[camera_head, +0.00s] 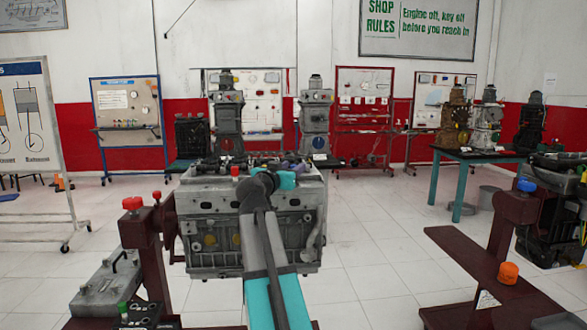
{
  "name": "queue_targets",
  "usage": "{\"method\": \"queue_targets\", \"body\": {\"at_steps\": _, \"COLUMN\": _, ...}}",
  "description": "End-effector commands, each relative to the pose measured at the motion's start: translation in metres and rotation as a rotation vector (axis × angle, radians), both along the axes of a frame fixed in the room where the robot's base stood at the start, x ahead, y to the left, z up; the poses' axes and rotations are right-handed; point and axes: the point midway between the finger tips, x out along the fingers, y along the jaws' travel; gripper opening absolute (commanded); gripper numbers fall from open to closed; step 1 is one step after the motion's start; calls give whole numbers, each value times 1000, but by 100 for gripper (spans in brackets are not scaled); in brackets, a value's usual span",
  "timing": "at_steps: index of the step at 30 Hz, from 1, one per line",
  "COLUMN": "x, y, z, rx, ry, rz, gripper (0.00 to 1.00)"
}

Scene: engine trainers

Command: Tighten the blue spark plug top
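A grey engine block (208,225) stands on a dark red stand in the middle of the view, with dark parts and small coloured tops along its upper face. A small bluish-purple piece (292,157) shows on the engine's top, behind my wrist; I cannot tell if it is the blue spark plug top. My grey and teal arm reaches up from the bottom centre to the engine's top. My gripper (301,168) is over the engine's upper right part, mostly hidden by my own wrist. Its fingers are too small and covered to read, and any contact is unclear.
A red knob (132,203) tops the stand's left post. On the right, another dark red stand carries a blue knob (526,185) and an orange knob (508,272). A grey metal case (105,290) lies at lower left. A teal table (470,157) holds engines; tiled floor (375,240) is clear.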

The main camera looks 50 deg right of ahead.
Motion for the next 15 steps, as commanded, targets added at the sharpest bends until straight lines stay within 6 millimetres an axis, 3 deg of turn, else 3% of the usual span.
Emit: {"method": "queue_targets", "body": {"at_steps": 15, "x": -26, "y": 67, "z": -2, "rx": 0, "ry": 0, "rz": 1, "gripper": 38}}
